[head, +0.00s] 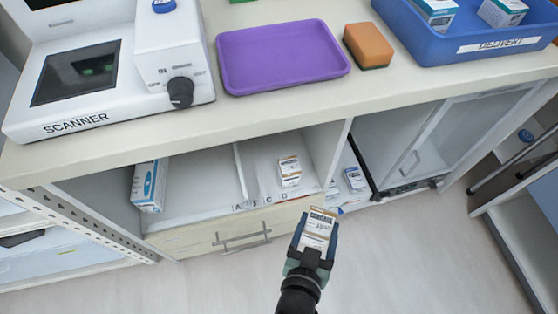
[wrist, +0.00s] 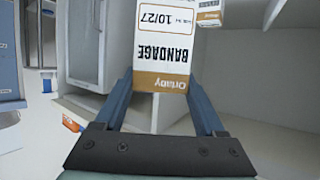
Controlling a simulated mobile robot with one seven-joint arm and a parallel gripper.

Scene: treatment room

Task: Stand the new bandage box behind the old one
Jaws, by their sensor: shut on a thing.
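The box in my gripper (head: 317,238) is a white and brown bandage box (wrist: 165,40), marked BANDAGE and 10/27 in the wrist view, where its text appears upside down. The blue fingers are shut on its sides. The gripper holds it in front of the open shelf, above the floor. Another white and brown box (head: 289,171) stands on the shelf, in the compartment right of the thin divider. A similar box shows at the top of the wrist view (wrist: 208,12), beyond the held one. The space behind the shelf box is only partly visible.
The shelf (head: 195,190) has a front edge with letter labels and a side wall right of the box. A blue-white carton (head: 149,186) stands at left, and a small blue-white box (head: 355,179) at right. The counter holds a scanner, purple tray (head: 280,57), sponge and blue bin.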

